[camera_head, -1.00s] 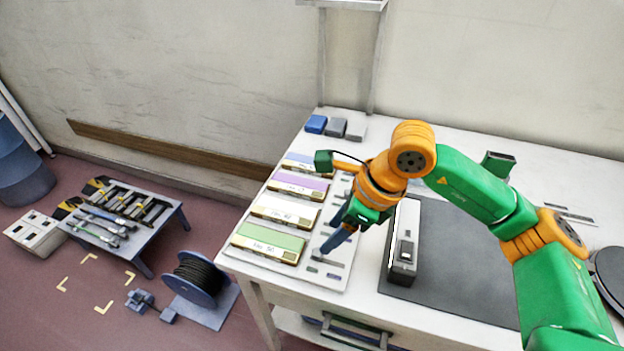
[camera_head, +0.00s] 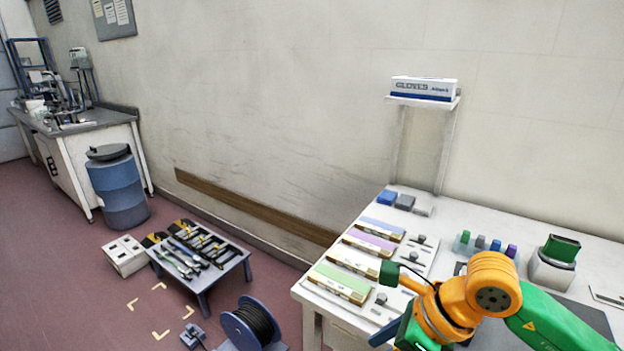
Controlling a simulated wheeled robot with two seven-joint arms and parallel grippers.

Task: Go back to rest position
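My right arm comes in from the lower right over the workbench (camera_head: 596,250). My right gripper (camera_head: 384,336) is at the bottom edge, near the front of the row of labelled boxes. It is partly cut off, and I cannot tell if its fingers are open or shut. No held object shows. My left arm and gripper are not in view. The boxes have a green label (camera_head: 340,283), a white label (camera_head: 355,259), a purple label (camera_head: 370,242) and a blue label (camera_head: 381,228).
Blue and grey blocks (camera_head: 404,202) sit at the bench's back left. A gloves box (camera_head: 424,88) rests on a shelf above. A low tool table (camera_head: 226,278), a cable reel (camera_head: 252,325) and a blue barrel (camera_head: 120,190) stand on the floor.

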